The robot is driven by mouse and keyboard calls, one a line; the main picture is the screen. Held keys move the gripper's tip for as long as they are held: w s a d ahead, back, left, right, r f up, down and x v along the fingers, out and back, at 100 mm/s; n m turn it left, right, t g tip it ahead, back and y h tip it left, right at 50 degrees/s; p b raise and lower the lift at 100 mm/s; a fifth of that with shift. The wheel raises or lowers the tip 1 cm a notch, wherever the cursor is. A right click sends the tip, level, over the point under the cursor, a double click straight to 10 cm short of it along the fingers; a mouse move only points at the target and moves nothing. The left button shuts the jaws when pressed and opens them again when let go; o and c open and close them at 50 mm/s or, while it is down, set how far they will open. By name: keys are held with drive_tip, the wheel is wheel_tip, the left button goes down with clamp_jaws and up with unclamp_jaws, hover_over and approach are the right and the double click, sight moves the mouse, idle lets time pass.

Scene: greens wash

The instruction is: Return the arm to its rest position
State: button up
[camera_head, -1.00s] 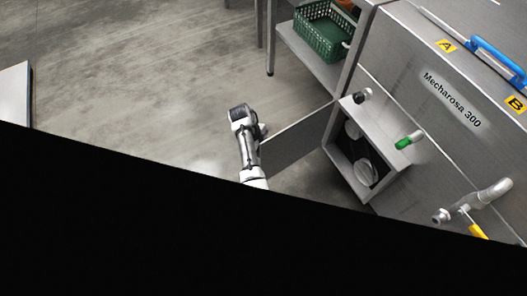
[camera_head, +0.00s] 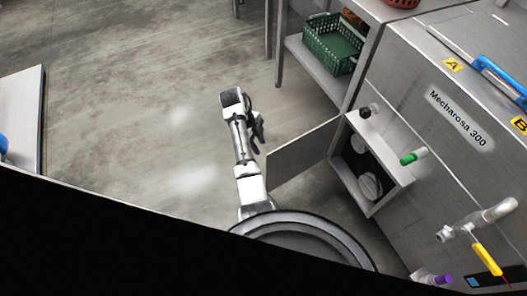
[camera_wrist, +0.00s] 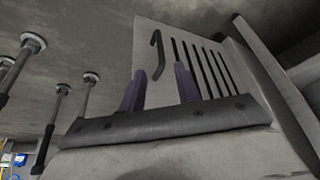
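My white arm reaches out over the floor in the head view, bent at its far end. My gripper (camera_head: 258,138) hangs there, left of the open door panel (camera_head: 300,152) of a low compartment. In the wrist view my gripper's two purple fingers (camera_wrist: 160,88) stand apart with nothing between them. Behind them in that view is a pale panel with dark slots and a dark handle (camera_wrist: 157,54). Whether the gripper touches the door cannot be told.
The steel machine marked Mecharosa 300 (camera_head: 460,115) stands at the right, with an open compartment (camera_head: 397,192) below. A green basket (camera_head: 332,45) sits on a shelf at the top. A table edge (camera_head: 22,110) is at the left. The floor (camera_head: 150,90) between is clear.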

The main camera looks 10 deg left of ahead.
drive_tip(key=shift+v, duration=1)
